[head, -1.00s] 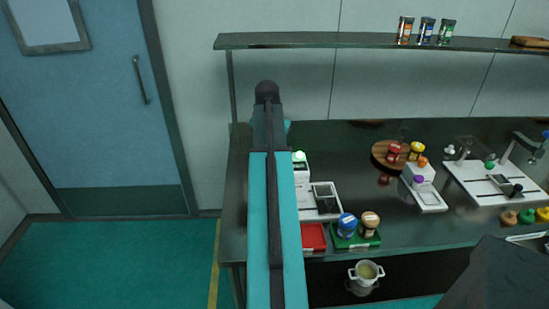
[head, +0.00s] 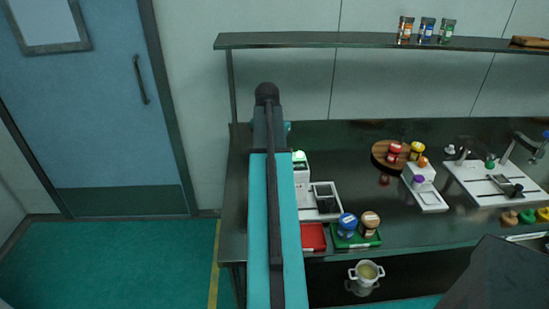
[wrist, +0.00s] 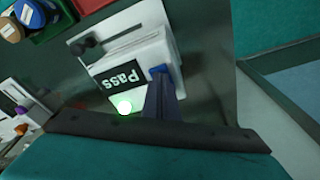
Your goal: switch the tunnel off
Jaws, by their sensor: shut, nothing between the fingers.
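The tunnel (wrist: 140,58) is a white box with a black display reading "Pass" and a lit green lamp (wrist: 124,108). In the head view the tunnel (head: 302,183) stands at the left of the counter, partly hidden behind my arm, with its green lamp (head: 299,156) lit on top. My gripper (wrist: 164,84) is shut and empty in the wrist view, its fingertips close beside the tunnel's face near the display. A bright blue patch (wrist: 160,71) shows at the fingertips. I cannot tell whether they touch it. The head view hides the fingertips behind my arm.
A red tray (head: 313,238) and a green tray (head: 357,241) with jars lie in front of the tunnel. White machines (head: 495,184) stand to the right. A shelf (head: 330,40) runs above the counter. The floor (head: 110,262) at left is clear.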

